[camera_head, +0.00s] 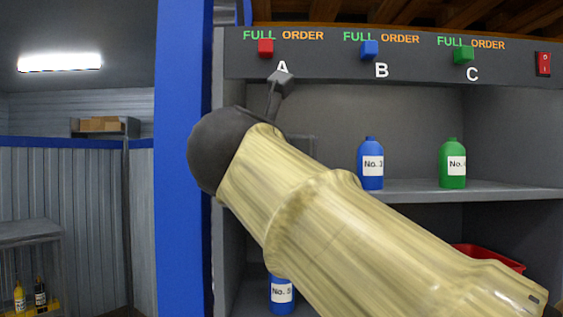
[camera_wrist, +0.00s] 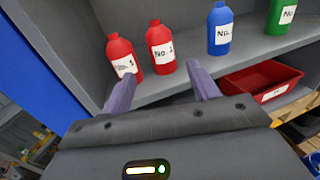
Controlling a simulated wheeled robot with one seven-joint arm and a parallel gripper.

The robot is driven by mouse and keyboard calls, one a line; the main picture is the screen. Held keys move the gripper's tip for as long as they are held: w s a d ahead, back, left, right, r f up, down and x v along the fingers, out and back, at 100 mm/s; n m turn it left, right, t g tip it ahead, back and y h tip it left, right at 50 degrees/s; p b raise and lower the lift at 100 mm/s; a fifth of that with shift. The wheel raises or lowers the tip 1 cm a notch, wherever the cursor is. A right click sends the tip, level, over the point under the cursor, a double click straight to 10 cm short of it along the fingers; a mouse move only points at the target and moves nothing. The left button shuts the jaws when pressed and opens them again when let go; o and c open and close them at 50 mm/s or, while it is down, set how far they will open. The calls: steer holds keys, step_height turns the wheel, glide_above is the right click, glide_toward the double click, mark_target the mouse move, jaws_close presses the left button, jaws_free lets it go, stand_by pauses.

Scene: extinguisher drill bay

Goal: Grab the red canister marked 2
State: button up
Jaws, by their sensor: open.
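Two red canisters stand side by side on the shelf in the wrist view. The one on the right (camera_wrist: 160,50) has a white label that seems to read No. 2. The left red canister (camera_wrist: 124,58) has a label that seems to read No. 1. My gripper (camera_wrist: 160,72) is open, its two fingers apart and pointing toward the shelf. The right red canister is between and beyond the fingertips, with no visible contact. The left one is beyond the left finger. In the head view my arm hides both red canisters.
A blue canister (camera_head: 371,166) and a green canister (camera_head: 452,165) stand farther right on the shelf (camera_head: 420,188). A red bin (camera_wrist: 262,85) is below. A blue post (camera_head: 181,150) borders the shelf on the left. Another blue canister (camera_head: 281,294) stands lower down.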

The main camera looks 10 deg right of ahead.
steer(key=shift+s, duration=0.15)
steer(key=p+x, duration=0.5)
steer(key=x, duration=0.7)
steer(key=shift+d, duration=0.1)
steer(key=shift+w, duration=0.35)
steer(key=shift+d+f, duration=0.1)
steer(key=shift+s+p, duration=0.2)
steer(key=shift+p, duration=0.1)
